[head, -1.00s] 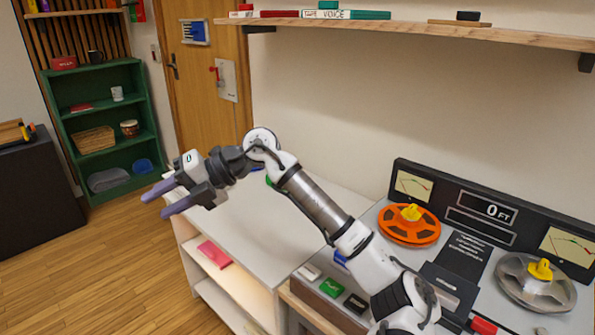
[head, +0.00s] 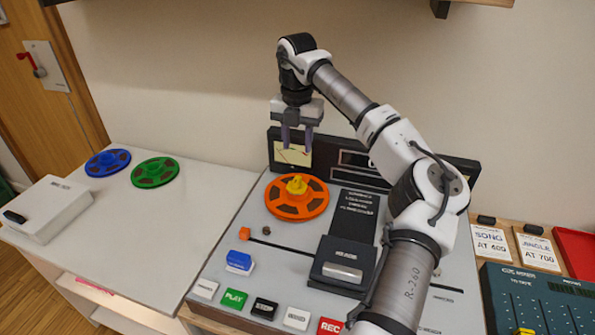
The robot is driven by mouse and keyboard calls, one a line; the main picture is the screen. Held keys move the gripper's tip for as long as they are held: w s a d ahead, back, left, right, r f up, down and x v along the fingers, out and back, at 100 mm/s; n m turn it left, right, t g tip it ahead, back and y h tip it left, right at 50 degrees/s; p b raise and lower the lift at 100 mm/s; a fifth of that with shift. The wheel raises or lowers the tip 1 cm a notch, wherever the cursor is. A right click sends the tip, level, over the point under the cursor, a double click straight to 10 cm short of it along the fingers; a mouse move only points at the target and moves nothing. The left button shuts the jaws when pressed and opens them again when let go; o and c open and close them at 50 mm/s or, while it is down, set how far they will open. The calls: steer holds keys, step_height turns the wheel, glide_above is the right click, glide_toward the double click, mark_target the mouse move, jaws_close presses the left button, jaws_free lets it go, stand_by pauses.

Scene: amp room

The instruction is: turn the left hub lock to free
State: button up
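The left hub lock is a yellow knob (head: 296,184) in the middle of the orange reel (head: 282,208), on the left side of the tape deck (head: 255,222). My gripper (head: 297,146) points down in the head view, above and behind the yellow knob in the picture. Its two purple-grey fingers stand apart with nothing between them. The gripper does not touch the knob. The right reel and its yellow knob are hidden behind my arm.
A dark meter panel (head: 322,153) stands upright at the back of the deck, close to my fingers. Blue (head: 108,162) and green (head: 155,172) reels lie on the white table to the left. Buttons, including a green PLAY key (head: 233,299), line the front.

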mark_target(297, 179)
step_height(297, 179, down, 11)
steer(key=shift+r+p, duration=0.1)
steer(key=shift+p, duration=1)
jaws_close()
